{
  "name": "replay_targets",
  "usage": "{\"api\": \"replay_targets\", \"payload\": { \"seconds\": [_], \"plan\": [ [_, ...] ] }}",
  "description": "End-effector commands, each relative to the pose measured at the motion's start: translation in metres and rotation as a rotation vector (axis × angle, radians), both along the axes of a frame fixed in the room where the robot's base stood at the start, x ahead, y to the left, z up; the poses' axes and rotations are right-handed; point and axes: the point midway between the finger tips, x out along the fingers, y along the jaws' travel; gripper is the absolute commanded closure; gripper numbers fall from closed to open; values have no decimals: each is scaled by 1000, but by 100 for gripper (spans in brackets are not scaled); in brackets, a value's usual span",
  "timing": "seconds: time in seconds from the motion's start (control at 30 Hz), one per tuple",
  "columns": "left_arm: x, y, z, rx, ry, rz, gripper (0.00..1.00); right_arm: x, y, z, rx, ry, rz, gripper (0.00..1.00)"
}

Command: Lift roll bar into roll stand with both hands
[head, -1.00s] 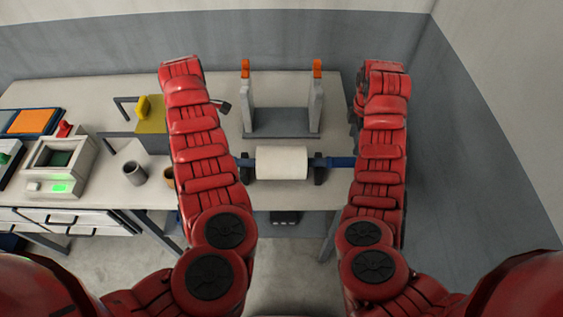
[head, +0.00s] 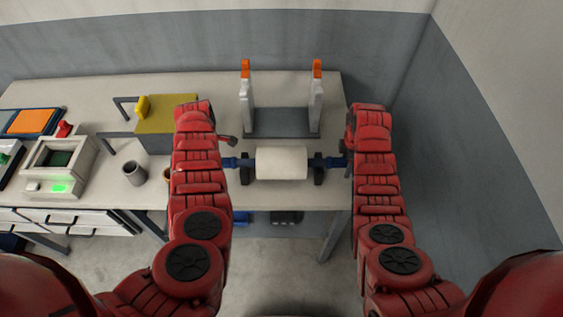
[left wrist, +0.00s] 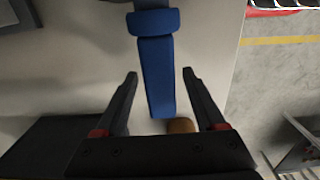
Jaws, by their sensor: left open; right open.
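The roll bar (head: 281,162) has a white roll in the middle and blue ends, and rests level on two dark supports near the table's front edge. The roll stand (head: 281,122) is behind it, with a grey base and two pale uprights with orange tops. My left gripper (left wrist: 160,74) is open, with the bar's blue left end (left wrist: 156,76) between its spread fingers; I cannot tell if they touch it. My right gripper (head: 347,147) is open at the bar's right end, its fingers mostly hidden behind my arm.
A yellow-topped box (head: 166,114) and a grey cup (head: 134,173) stand left of my left arm. A device with a green light (head: 61,170) is further left. A wall (head: 450,150) is close on the right. The space between bar and stand is clear.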

Motion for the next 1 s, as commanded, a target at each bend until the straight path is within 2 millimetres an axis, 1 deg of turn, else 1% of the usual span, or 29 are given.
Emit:
{"api": "replay_targets", "payload": {
  "seconds": [0.1,0.17,0.47,0.5,0.57,0.6,0.77,0.8,0.9,1.0],
  "plan": [
    [0,0,-8,-1,-1,2,29,-1,0,-9,0,2,-1,29],
    [0,0,-10,-2,-1,1,29,-1,0,-11,0,3,-1,29],
    [0,-1,-12,-2,-1,1,29,-1,0,-12,0,1,0,29],
    [0,-1,-12,-2,-1,1,31,-1,0,-12,0,1,0,31],
    [0,-1,-12,-2,-1,1,41,-1,0,-12,0,1,0,41],
    [0,-1,-12,-2,-1,1,49,-1,0,-12,0,1,0,49],
    [0,-1,-12,-2,-1,1,77,-1,0,-12,0,1,0,77],
    [0,-1,-12,-2,-1,1,85,-1,0,-12,0,0,0,85],
    [0,-1,-12,-2,-1,1,100,-1,0,-12,0,0,0,100],
    [0,-1,-12,-2,-1,1,100,-1,0,-12,0,0,0,100]
  ]
}}
